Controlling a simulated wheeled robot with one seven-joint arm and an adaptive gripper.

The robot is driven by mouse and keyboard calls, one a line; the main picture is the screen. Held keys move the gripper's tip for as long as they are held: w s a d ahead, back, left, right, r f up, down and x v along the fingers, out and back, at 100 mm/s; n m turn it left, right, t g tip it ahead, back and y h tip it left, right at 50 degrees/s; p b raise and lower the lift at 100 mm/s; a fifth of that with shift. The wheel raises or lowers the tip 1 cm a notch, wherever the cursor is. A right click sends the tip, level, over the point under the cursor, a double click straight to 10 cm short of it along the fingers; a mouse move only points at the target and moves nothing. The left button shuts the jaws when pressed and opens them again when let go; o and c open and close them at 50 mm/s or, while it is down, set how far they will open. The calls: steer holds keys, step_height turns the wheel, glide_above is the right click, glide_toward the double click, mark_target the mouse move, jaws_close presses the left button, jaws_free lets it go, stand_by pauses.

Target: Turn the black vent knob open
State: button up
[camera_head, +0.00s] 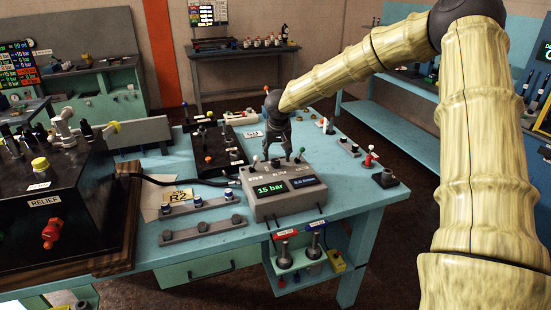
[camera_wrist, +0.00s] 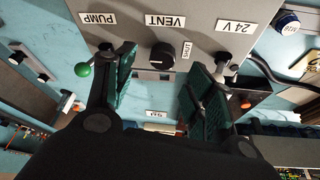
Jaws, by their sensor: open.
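The black vent knob (camera_wrist: 162,57) sits on a grey panel below the upside-down VENT label (camera_wrist: 165,21) in the wrist view. Its white mark points right, toward a small tag (camera_wrist: 186,50) whose text I cannot read surely. My gripper (camera_wrist: 172,60) is open, with its green-padded fingers apart on the left and right of the knob. No touch on the knob shows. In the head view my gripper (camera_head: 278,153) points down over the back of the grey control box (camera_head: 284,207), whose screen reads 15 bar. The knob itself is hidden there.
In the wrist view a lever with a green ball (camera_wrist: 84,69) is close outside the left finger, near PUMP. A 24 V label (camera_wrist: 236,27) and switch lie by the right finger. A black RELIEF unit (camera_head: 50,205) stands left on the blue table (camera_head: 365,215).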

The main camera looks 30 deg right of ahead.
mark_target(275, 161)
steer(key=shift+p+x, duration=0.35)
steer(key=shift+x, duration=2.1)
steer(key=shift+w+a, duration=0.1)
steer(key=c, duration=1)
